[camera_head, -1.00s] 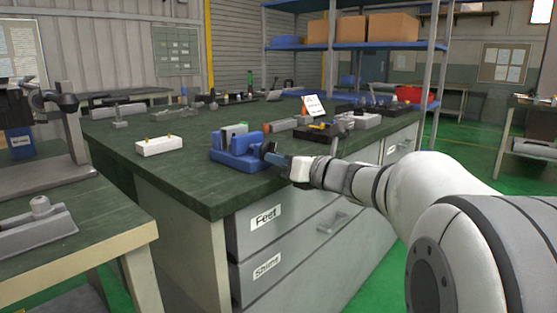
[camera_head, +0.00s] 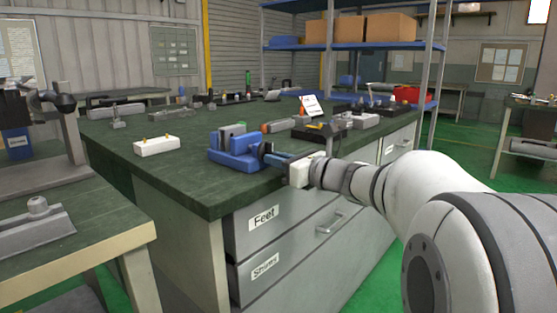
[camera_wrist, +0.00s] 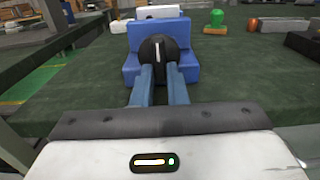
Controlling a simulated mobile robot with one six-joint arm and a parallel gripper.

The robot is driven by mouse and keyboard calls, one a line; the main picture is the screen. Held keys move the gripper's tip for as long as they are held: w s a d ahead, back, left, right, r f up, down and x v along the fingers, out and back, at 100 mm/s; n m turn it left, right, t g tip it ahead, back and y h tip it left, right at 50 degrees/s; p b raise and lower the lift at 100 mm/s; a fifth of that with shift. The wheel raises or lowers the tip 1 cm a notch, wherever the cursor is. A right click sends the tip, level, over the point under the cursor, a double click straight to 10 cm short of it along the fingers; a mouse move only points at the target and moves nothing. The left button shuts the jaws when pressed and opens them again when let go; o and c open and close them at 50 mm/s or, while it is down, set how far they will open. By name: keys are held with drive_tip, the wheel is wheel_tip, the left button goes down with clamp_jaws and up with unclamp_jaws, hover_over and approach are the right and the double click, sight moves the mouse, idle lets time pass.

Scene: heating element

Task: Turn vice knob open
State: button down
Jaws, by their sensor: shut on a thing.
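The blue vice (camera_head: 234,156) sits on the dark green bench top near its front right edge. In the wrist view the vice (camera_wrist: 188,46) is straight ahead, with its round black knob (camera_wrist: 159,50) facing me. A pale vertical mark shows on the knob. My gripper (camera_head: 268,157) reaches the knob from the right. In the wrist view its two blue fingers (camera_wrist: 160,75) are shut on the knob's lower part, one on each side. A grey and white piece stands between the vice jaws in the head view.
A white block with brass pins (camera_head: 157,146) lies left of the vice. A black tray (camera_head: 318,132) and a white sign (camera_head: 311,106) are behind it. Grey drawers (camera_head: 285,237) are under the bench top.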

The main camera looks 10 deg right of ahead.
drive_tip(key=c, duration=1.4)
unclamp_jaws()
drive_tip(key=shift+c, duration=0.2)
drive_tip(key=shift+d, duration=0.1)
drive_tip(key=p+v, duration=0.2)
drive_tip(key=v, duration=0.5)
drive_tip(key=shift+s, duration=0.3)
drive_tip(key=shift+d, duration=0.15)
